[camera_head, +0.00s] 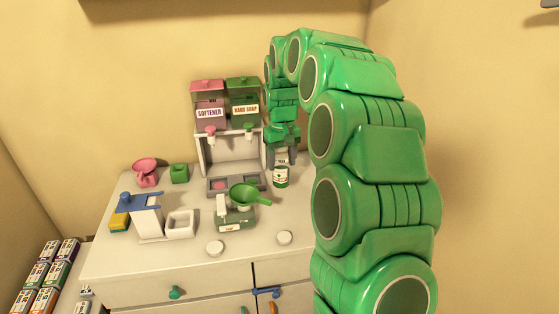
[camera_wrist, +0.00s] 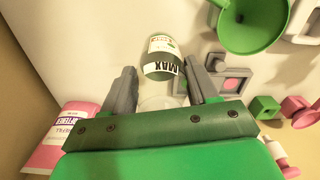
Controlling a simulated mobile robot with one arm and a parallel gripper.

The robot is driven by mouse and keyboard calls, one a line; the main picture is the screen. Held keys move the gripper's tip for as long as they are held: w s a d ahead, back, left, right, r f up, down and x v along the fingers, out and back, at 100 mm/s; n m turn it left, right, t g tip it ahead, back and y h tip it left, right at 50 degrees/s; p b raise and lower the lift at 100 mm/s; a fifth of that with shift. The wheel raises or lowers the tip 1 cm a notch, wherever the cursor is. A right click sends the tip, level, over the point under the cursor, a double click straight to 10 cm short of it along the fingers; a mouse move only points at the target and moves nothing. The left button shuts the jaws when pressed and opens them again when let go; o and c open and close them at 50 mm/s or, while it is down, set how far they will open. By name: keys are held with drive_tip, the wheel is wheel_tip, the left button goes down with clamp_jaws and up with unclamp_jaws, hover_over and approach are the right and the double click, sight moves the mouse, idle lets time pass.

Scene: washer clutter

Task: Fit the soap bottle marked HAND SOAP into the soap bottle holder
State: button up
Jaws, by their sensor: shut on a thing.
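The label is too small to read in the head view. In the wrist view the bottle (camera_wrist: 162,46) shows beyond the fingertips (camera_wrist: 163,80), with a "MAX" mark and a clear round rim nearer. I cannot tell whether the bottle touches the counter. The green tank (camera_head: 245,108) marked HAND SOAP sits on the dispenser (camera_head: 201,156). I cannot make out a separate soap bottle holder.
The pink SOFTENER tank (camera_head: 208,111) is beside the green one. A scale (camera_head: 236,223) with a green funnel (camera_head: 249,196) stands in front. A white tray (camera_head: 180,223), a blue-topped stand (camera_head: 147,219), a pink funnel (camera_head: 145,170) and a green block (camera_head: 179,173) are left.

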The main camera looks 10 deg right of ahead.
drive_tip(key=shift+s+r, duration=1.6)
drive_tip(key=shift+s, duration=2)
drive_tip(key=w+m, duration=0.1)
drive_tip(key=w, duration=0.2)
drive_tip(key=w+m, duration=0.1)
drive_tip(key=w, duration=0.2)
drive_tip(key=w+r+m, duration=0.1)
drive_tip(key=w, duration=0.2)
drive_tip(key=shift+w+a+m, duration=0.1)
drive_tip(key=shift+m, duration=0.2)
drive_tip(key=w+a, duration=0.3)
drive_tip(key=n, duration=1.7)
approach(167, 226)
drive_tip(key=w+d+r, duration=0.2)
drive_tip(key=d+r, duration=0.1)
drive_tip(key=d, duration=0.1)
drive_tip(key=shift+s+a+f, duration=0.1)
drive_tip(key=shift+a+f, duration=0.05)
drive_tip(key=shift+f, duration=3.15)
drive_tip(key=shift+f, duration=0.1)
drive_tip(key=o, duration=1.2)
drive_tip(key=shift+o, duration=0.2)
